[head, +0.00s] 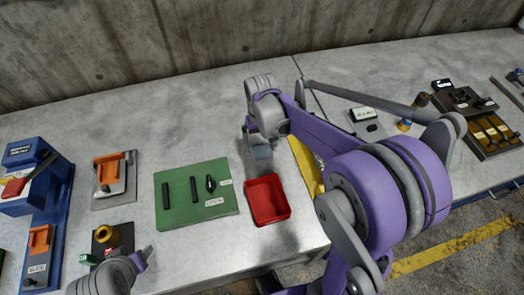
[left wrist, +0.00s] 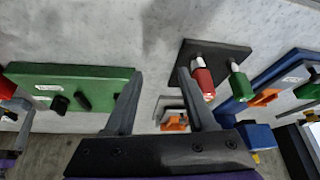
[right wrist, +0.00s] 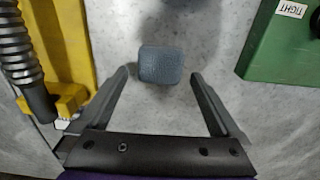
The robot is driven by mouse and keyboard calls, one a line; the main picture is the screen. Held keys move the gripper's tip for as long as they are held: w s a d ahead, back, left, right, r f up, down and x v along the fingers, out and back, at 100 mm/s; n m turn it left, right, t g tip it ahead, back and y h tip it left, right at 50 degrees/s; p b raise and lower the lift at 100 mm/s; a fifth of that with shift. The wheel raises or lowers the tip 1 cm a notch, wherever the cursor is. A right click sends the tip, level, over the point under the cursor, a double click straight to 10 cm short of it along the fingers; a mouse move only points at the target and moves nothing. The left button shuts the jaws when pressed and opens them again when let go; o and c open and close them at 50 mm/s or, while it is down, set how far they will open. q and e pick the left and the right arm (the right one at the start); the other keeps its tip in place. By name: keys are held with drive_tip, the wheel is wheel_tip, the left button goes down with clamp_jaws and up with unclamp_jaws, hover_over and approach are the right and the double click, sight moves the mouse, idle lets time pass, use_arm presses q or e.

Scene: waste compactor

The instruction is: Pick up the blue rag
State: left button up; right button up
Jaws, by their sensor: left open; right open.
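The blue rag (right wrist: 160,64) shows in the right wrist view as a small, folded grey-blue block on the grey table. It lies just ahead of and between the fingertips of my right gripper (right wrist: 160,73), which is open and empty. In the head view the rag (head: 262,153) shows partly below my right gripper (head: 254,138); the fingers hide some of it. I cannot tell the height gap between fingers and rag. My left gripper (left wrist: 160,73) is open and empty over the table; in the head view it shows only partly at the bottom left.
A red tray (head: 267,200) stands in front of the rag, and a green board (head: 197,223) with dark parts lies to its left. A yellow object (right wrist: 80,50) with a black ribbed part stands left of the rag in the right wrist view. The concrete wall closes the back.

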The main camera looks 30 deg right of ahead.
sight(262, 147)
drive_tip(key=shift+f, duration=0.85)
drive_tip(key=c, duration=1.4)
wheel_tip(262, 147, up, 10)
drive_tip(key=shift+r+p, duration=0.1)
drive_tip(key=shift+p, duration=0.2)
